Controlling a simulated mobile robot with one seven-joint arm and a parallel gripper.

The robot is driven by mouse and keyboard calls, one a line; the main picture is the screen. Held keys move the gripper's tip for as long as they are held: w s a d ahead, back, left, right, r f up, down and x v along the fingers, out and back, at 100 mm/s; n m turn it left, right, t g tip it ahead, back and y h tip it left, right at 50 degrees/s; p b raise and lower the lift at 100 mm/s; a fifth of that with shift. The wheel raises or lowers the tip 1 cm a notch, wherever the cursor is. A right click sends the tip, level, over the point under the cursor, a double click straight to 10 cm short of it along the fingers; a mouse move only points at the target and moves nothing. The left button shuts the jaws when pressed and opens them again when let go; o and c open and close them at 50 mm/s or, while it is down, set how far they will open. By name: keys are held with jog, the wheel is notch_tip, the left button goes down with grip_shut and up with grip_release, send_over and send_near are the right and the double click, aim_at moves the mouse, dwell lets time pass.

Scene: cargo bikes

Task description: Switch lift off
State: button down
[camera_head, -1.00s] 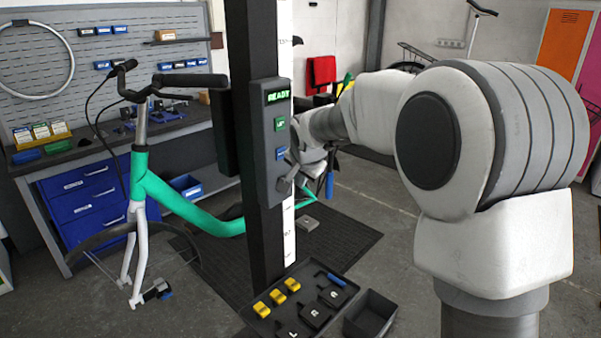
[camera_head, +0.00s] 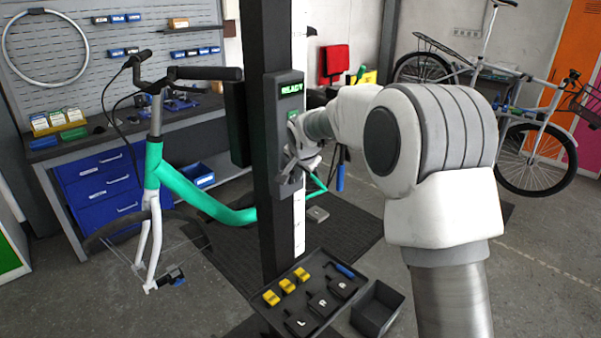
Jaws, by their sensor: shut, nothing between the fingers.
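The lift's control box (camera_head: 284,95) is mounted on the dark upright post (camera_head: 268,220), with a lit green display (camera_head: 291,88) that seems to read READY. A green button (camera_head: 293,117) shows below the display, partly covered by my arm's end. My gripper (camera_head: 288,172) is shut and empty, in front of the lower half of the box. It hides the blue button and most of what lies low on the panel. I cannot tell whether the fingertips touch the panel.
A teal bike frame (camera_head: 188,190) stands left of the post. A tray (camera_head: 262,308) with yellow and black parts and an empty dark bin (camera_head: 377,308) lie at the post's foot. A white bike (camera_head: 540,150) stands at the back right.

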jog(key=shift+w+a+r, duration=0.1)
jog(key=shift+w+a, duration=0.1)
jog(key=shift+r, duration=0.1)
jog(key=shift+r, duration=0.7)
jog(key=shift+d, duration=0.1)
